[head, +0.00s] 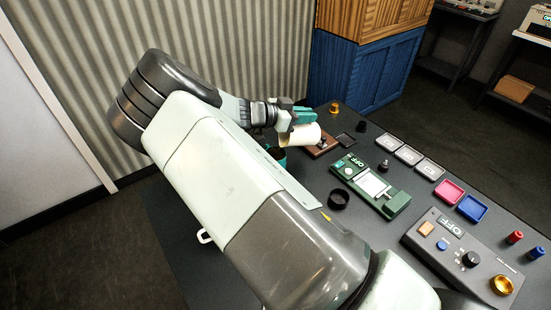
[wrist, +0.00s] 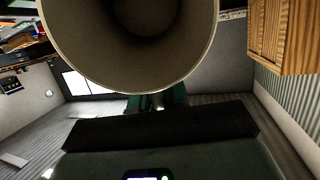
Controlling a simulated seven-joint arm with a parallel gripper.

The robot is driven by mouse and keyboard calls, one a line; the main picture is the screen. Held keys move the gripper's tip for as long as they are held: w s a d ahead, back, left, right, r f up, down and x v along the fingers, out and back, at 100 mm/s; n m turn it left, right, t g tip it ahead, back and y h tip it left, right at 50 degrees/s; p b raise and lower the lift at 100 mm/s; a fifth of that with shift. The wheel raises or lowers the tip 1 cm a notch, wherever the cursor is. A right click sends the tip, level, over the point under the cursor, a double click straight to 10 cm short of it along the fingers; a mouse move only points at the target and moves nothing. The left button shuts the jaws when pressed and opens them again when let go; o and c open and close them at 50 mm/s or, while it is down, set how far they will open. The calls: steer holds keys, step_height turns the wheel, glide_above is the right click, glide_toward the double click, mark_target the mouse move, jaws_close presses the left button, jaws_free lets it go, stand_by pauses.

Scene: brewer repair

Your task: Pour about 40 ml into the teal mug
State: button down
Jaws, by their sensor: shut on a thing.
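My gripper (head: 297,121) is shut on a cream vessel (head: 302,137), which it holds above the table, tipped far over on its side. In the wrist view, the vessel's wide round mouth (wrist: 204,60) fills the top middle, with a dark inside. The teal mug (head: 281,153) is just below the vessel's left end in the head view. My arm hides most of the mug; only part of its rim and dark inside shows. I cannot see a stream of liquid or the level in the mug.
A wooden board (head: 324,147) lies right of the vessel. A black ring (head: 338,199) and a green device (head: 394,204) stand nearer. Pink (head: 449,191) and blue (head: 472,208) trays and a grey control panel (head: 440,254) are at right.

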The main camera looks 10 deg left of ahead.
mark_target(315, 124)
steer(key=shift+a+r+t+h+p, duration=0.2)
steer(key=shift+r+t+h+p, duration=0.15)
steer(key=shift+p, duration=0.25)
stand_by(1.1)
steer(key=shift+w+d+f, duration=0.1)
steer(key=shift+d, duration=0.2)
steer(key=d+f+g+y, duration=0.1)
steer(key=w+d+f+g+y, duration=0.1)
steer(key=y, duration=0.1)
steer(key=shift+y, duration=0.25)
steer(key=shift+a, duration=0.15)
steer(key=shift+w+d+g+y+b, duration=0.2)
steer(key=shift+d+g+y+b, duration=0.3)
steer(key=shift+y, duration=0.5)
steer(key=w+d+f+g+y+b, duration=0.2)
steer(key=d+f+g+y+b, duration=0.1)
steer(key=f+y, duration=0.4)
steer(key=shift+w+d+f+m+g+y, duration=0.3)
steer(key=shift+d+g+y, duration=0.2)
steer(key=shift+g, duration=0.65)
